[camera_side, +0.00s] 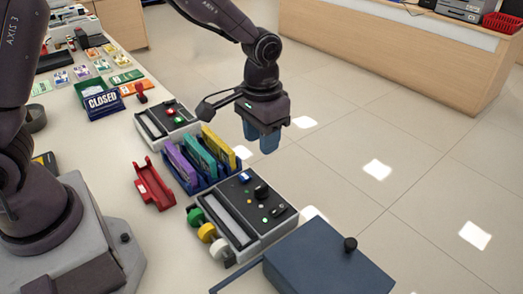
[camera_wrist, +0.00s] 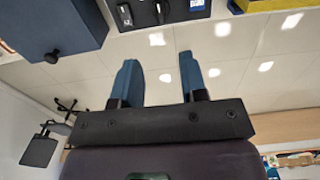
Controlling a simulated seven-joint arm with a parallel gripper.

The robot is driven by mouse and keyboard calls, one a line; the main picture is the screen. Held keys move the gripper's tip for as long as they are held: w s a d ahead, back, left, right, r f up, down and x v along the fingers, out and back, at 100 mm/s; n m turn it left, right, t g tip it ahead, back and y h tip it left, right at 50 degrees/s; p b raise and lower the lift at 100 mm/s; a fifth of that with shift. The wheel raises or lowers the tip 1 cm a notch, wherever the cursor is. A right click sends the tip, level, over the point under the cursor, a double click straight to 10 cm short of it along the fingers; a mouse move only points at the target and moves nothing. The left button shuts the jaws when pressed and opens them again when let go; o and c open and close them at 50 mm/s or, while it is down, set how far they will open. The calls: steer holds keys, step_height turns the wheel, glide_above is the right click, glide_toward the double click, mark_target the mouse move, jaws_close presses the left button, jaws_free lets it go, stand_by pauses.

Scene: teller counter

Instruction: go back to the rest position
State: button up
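My gripper (camera_side: 262,145) hangs in the air at the upper middle of the side view, fingers pointing down, beyond the far side of the counter items. The floor shows behind it. In the wrist view its two blue fingers (camera_wrist: 159,75) stand well apart with nothing between them, so it is open and empty. No held thing shows in either view.
A blue holder with coloured folders (camera_side: 200,160) stands between two grey devices (camera_side: 243,213) (camera_side: 168,123). A red tray (camera_side: 153,188) lies left of it. A dark blue box (camera_side: 325,262) with a knob is at the front. A CLOSED sign (camera_side: 103,103) stands farther back.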

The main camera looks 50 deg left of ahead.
steer(key=shift+r, duration=0.2)
steer(key=s+a+r+t, duration=0.2)
steer(key=s+a+r, duration=0.1)
steer(key=s+r, duration=0.5)
steer(key=s+a+r+t, duration=0.3)
steer(key=s+r, duration=0.5)
steer(key=s, duration=0.3)
steer(key=shift+a+t, duration=0.3)
steer(key=shift+a, duration=0.45)
